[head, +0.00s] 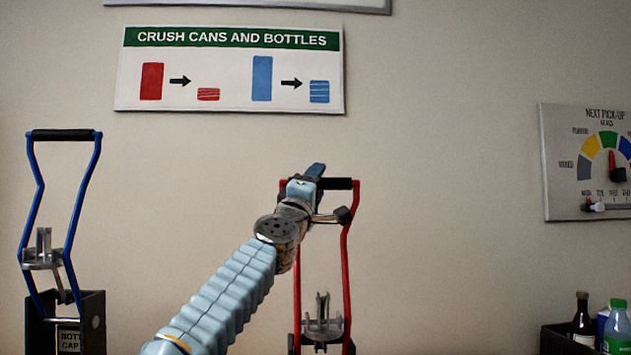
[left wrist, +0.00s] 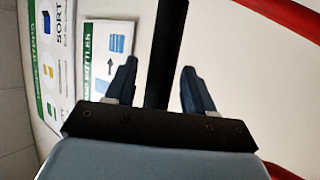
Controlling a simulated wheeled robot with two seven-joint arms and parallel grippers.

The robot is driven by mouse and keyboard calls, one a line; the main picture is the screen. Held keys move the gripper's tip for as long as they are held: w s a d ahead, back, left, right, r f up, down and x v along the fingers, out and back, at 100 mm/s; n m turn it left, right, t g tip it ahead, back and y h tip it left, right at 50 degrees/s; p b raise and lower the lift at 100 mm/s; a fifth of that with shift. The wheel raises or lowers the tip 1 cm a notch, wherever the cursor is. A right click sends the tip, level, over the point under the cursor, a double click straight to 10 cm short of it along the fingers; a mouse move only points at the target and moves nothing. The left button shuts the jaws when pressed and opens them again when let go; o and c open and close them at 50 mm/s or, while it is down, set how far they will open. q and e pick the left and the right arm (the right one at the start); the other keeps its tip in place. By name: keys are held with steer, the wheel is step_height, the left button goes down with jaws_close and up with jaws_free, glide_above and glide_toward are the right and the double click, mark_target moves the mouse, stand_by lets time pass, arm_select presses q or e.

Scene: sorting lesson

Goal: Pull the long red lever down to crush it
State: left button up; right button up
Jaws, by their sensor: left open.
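The long red lever (head: 346,260) stands upright at the middle of the head view, with two red side bars and a black grip bar (head: 338,184) across its top. My left gripper (head: 315,170) is at the left part of this grip bar and hides some of it. In the left wrist view the black grip bar (left wrist: 165,50) lies between the two spread fingers of the left gripper (left wrist: 159,68), with a gap visible on the right side. A grey metal crusher bracket (head: 323,325) sits low between the red bars. The right gripper is not in view.
A blue lever (head: 87,180) with a black grip stands at the far left above a dark box (head: 92,320). Bottles (head: 583,320) stand in a dark crate at the lower right. A sign and a dial board (head: 590,160) hang on the wall.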

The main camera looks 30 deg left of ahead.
arm_select(q)
steer(key=shift+c, duration=0.3)
jaws_close()
